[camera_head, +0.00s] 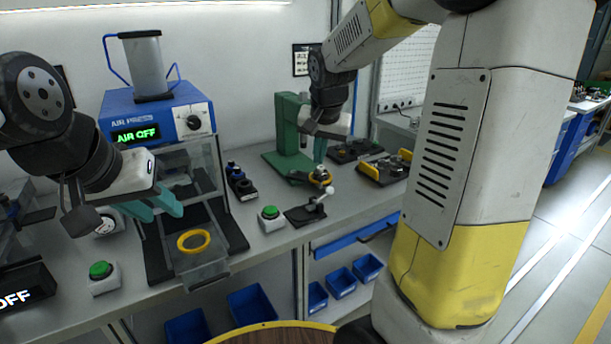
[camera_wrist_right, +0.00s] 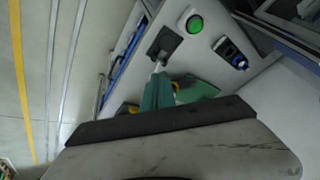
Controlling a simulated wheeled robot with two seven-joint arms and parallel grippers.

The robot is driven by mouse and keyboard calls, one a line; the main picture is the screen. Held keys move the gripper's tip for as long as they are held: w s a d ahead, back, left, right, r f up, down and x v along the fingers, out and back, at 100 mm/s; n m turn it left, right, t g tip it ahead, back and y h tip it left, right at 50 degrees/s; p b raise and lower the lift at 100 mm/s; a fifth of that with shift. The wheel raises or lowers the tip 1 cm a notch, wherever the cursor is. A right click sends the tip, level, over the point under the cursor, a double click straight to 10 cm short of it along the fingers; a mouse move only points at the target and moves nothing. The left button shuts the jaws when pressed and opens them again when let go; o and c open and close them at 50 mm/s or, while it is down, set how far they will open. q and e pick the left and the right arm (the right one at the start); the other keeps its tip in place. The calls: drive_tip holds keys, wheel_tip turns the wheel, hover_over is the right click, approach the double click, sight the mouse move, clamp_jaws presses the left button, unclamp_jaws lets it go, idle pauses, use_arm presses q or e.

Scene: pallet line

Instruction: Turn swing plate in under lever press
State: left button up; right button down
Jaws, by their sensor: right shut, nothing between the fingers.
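The green lever press (camera_head: 291,125) stands at the back of the bench, with its green base in front. A yellow ring (camera_head: 320,181) lies at the front of the press, apparently on the swing plate, which is mostly hidden by my right gripper. A pale ball knob on a rod (camera_head: 328,191) stands just in front, above a black plate (camera_head: 303,216). That black plate also shows in the right wrist view (camera_wrist_right: 166,42). My right gripper (camera_head: 320,176) points down, shut and empty, right at the ring and knob. My left gripper (camera_head: 176,208) hangs over the left bench; its finger gap is unclear.
A blue air press (camera_head: 158,112) reading AIR OFF stands left, with a yellow ring (camera_head: 194,241) on its front slide. Green buttons (camera_head: 269,213) and (camera_head: 101,270) sit along the bench edge. Black fixtures (camera_head: 384,170) stand right of the lever press. Blue bins (camera_head: 341,281) are below.

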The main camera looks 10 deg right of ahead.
drive_tip(key=w+f+m+h, duration=0.2)
drive_tip(key=w+f, duration=0.9)
drive_tip(key=w, duration=0.3)
drive_tip(key=shift+a+f+h, duration=0.15)
drive_tip(key=shift+f+h, duration=0.2)
drive_tip(key=shift+h, duration=0.05)
drive_tip(key=shift+w, duration=0.1)
drive_tip(key=x, duration=1)
drive_tip(key=shift+f, duration=0.2)
drive_tip(key=shift+w+d+r, duration=0.2)
drive_tip(key=shift+w+d, duration=0.25)
drive_tip(key=shift+w+d+r, duration=0.2)
drive_tip(key=shift+w+d, duration=0.2)
drive_tip(key=shift+d, duration=0.05)
drive_tip(key=shift+w+d+r, duration=0.15)
drive_tip(key=shift+w+d, duration=0.2)
drive_tip(key=shift+w, duration=0.2)
drive_tip(key=shift+d, duration=0.1)
